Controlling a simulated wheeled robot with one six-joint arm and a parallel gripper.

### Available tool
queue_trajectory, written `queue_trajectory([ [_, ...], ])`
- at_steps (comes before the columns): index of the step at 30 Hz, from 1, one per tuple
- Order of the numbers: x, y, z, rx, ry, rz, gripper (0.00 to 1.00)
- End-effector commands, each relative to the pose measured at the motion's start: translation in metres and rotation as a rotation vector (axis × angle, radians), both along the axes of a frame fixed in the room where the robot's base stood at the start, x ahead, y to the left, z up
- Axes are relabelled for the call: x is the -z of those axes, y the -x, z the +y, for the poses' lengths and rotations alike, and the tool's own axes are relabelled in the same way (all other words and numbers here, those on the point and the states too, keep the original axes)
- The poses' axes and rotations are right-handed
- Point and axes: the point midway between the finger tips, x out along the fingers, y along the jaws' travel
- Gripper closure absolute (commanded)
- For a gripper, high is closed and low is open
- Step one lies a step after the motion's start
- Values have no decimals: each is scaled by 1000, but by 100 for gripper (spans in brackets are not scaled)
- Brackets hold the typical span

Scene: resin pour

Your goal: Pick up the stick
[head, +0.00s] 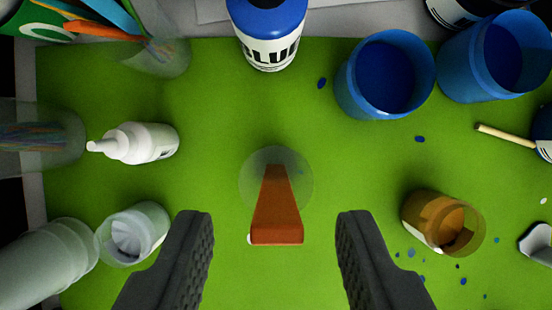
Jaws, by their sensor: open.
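The stick (277,212) is a flat orange-brown piece that stands in a clear, see-through cup (250,182) near the middle of the head view. Its wide end points up toward the camera and its narrow end is down in the cup. My gripper (275,222) is open, with one dark ridged finger to the left of the stick and one to the right. There is a gap between the stick and each finger, and nothing is held. A small white spot shows beside the stick's wide end; I cannot tell what it is.
A green mat (215,110) covers the work area. At the back stand a blue-labelled bottle (272,45) and blue cups (385,75). An amber cup (440,222) is at right, a clear cup (133,235) at left.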

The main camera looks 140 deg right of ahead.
Motion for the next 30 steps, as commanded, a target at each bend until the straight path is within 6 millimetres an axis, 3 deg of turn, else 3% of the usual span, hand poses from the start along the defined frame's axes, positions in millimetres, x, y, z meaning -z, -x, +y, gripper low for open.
queue_trajectory([
  [12,45,-10,6,0,0,2,59],
  [20,49,-11,8,0,0,0,59],
  [27,49,-11,7,0,0,0,100],
  [30,49,-11,7,0,0,0,100],
])
